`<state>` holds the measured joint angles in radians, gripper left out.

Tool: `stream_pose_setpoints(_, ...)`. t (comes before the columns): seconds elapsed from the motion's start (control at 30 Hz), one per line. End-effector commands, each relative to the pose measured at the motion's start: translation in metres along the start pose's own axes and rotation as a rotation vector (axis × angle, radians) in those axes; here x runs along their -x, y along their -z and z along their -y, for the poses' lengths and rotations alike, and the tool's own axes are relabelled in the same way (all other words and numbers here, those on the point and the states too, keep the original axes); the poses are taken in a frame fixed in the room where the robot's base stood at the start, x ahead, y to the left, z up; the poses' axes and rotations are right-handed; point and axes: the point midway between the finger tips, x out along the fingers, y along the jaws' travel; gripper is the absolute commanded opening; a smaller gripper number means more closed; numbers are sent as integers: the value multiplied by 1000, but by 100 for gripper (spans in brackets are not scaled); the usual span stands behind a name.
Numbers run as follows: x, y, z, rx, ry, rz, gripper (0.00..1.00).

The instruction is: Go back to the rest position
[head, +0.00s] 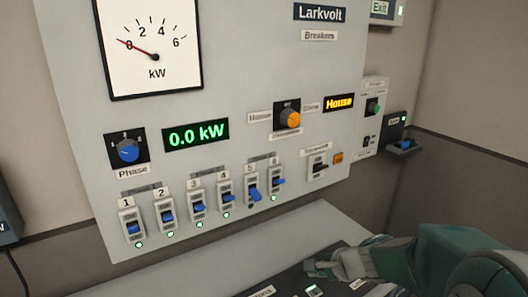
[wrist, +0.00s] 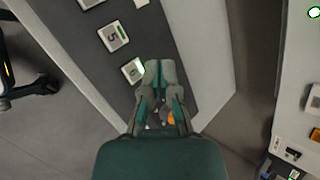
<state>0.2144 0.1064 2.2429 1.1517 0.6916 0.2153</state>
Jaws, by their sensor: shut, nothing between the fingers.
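My gripper (head: 345,268) is at the lower right of the head view, in front of the panel's lower edge and over a dark strip on the desk. In the wrist view my gripper (wrist: 161,72) points down at that dark strip, with its fingertips together and nothing between them. A white fader block marked 6 (wrist: 133,70) is just left of the fingertips, with a green light beside it. A block marked 5 (wrist: 113,36) lies farther up and left.
The grey breaker panel (head: 85,190) carries blue switches, a kW dial (head: 150,45), a green 0.0 kW display (head: 195,134) and an orange knob (head: 289,118). A small box (head: 371,110) and a dark wall unit (head: 402,130) are at right. The grey desk top (head: 250,250) is partly bare.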

Motion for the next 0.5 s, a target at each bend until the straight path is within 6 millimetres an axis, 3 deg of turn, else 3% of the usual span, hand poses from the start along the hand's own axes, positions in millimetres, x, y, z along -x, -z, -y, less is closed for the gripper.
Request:
stream_pose_setpoints(0.03,14,-17,-2,99,-15,1,0)
stream_pose_setpoints(0.2,51,-55,-20,420,-98,-16,0)
stream_pose_setpoints(0.5,118,-94,-65,950,-263,-109,0)
